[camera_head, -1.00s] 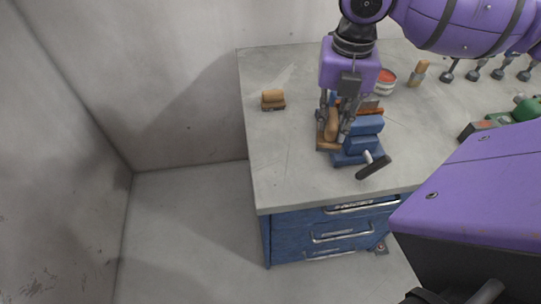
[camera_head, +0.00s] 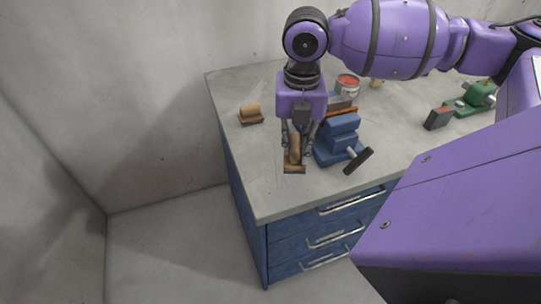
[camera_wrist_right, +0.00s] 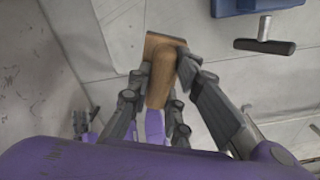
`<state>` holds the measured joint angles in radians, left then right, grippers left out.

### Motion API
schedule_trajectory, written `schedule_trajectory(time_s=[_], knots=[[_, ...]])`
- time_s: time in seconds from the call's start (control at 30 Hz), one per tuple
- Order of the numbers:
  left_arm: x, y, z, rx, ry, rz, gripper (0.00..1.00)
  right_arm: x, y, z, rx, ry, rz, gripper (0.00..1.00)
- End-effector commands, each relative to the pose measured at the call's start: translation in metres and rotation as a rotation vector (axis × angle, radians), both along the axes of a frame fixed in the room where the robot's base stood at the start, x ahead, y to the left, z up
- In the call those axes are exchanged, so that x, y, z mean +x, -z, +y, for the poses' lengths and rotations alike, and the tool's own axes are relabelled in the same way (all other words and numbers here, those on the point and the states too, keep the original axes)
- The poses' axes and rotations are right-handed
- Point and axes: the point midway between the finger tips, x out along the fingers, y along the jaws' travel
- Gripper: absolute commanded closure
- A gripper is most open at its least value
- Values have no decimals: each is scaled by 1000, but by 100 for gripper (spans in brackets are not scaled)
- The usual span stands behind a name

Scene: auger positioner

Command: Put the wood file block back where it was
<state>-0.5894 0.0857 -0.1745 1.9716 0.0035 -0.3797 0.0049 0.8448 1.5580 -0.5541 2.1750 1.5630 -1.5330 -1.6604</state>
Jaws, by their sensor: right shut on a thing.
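My right gripper (camera_head: 297,148) is shut on the wood file block (camera_head: 293,154), a tan wooden piece with a rounded grip and a flat, wider base. It is held over the bench top, just left of the blue vise (camera_head: 338,138). In the right wrist view the wood file block (camera_wrist_right: 161,68) sits between the fingers (camera_wrist_right: 160,88), its flat end pointing away from the wrist. Whether its base touches the bench is hard to tell. My left gripper is not in view.
A similar small wooden block (camera_head: 250,114) lies on the grey bench top (camera_head: 255,165) to the left. The vise's dark handle (camera_head: 358,161) sticks out toward the front edge. A red-topped can (camera_head: 347,85) stands behind the vise. The front left bench top is clear.

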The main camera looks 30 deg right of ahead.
Motion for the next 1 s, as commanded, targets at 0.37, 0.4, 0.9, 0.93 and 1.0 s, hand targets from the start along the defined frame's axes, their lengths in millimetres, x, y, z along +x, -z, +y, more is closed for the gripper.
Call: schedule_trajectory(time_s=[0.37, 0.4, 0.9, 0.93, 1.0], knots=[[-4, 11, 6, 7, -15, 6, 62, 75, 57, -3, 2, 0, 2, 100], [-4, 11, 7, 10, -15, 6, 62, 79, 62, -4, 2, -1, 2, 100], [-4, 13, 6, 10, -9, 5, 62, 95, 108, -5, 1, -1, 1, 100], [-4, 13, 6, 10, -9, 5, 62, 95, 110, -5, 0, -1, 0, 100], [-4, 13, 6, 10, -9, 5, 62, 95, 110, -5, -1, -2, -1, 100]])
